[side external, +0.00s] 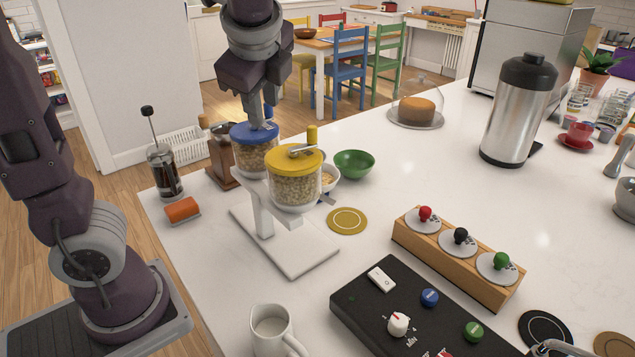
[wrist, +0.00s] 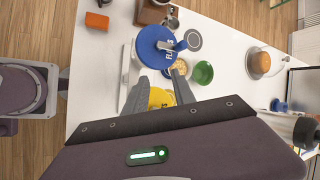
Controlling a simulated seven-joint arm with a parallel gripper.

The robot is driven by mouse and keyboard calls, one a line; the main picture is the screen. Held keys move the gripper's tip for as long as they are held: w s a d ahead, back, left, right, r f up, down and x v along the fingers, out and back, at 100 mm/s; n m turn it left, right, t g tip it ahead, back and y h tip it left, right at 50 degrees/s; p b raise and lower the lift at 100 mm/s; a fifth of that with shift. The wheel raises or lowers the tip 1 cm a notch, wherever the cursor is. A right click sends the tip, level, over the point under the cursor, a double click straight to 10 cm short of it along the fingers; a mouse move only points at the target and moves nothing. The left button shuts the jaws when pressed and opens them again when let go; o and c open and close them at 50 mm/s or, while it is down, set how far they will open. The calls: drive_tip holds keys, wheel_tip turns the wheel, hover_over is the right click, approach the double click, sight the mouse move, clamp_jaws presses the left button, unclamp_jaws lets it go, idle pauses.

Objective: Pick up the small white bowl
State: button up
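The small white bowl (side external: 331,186) stands on the counter behind the yellow-lidded cereal dispenser, which hides part of it in the side view. Pale yellowish food is in it. In the wrist view the white bowl (wrist: 180,67) shows between the blue lid and the green bowl, partly covered by a finger. My gripper (side external: 261,118) is above the dispenser, near its blue lid, higher than the bowl and to its left in the side view. In the wrist view my gripper (wrist: 156,80) has its fingers apart with nothing held between them.
The dispenser has a blue-lidded jar (side external: 254,157) and a yellow-lidded jar (side external: 296,185) on a white stand. A green bowl (side external: 354,164) sits right beside the white bowl. A round yellow coaster (side external: 347,221) lies in front. The counter to the right of the green bowl is clear.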

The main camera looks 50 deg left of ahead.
sight(338, 174)
drive_tip(key=w+d+f+m+t+y, duration=0.1)
drive_tip(key=w+d+m+t+y, duration=0.15)
drive_tip(key=w+m+y, duration=0.95)
drive_tip(key=w+f+m+h, duration=0.1)
drive_tip(key=w+f, duration=0.1)
drive_tip(key=f, duration=0.4)
drive_tip(key=w+a+f+m+h, duration=0.1)
drive_tip(key=w+f+h, duration=0.1)
drive_tip(key=f, duration=0.5)
drive_tip(key=w+f+m+h, duration=0.1)
drive_tip(key=w+f+h, duration=0.1)
drive_tip(key=f, duration=0.5)
drive_tip(key=shift+a+f, duration=0.15)
drive_tip(key=shift+f, duration=0.1)
drive_tip(key=x, duration=0.7)
drive_tip(key=shift+w+f, duration=0.25)
drive_tip(key=shift+f, duration=0.2)
clamp_jaws()
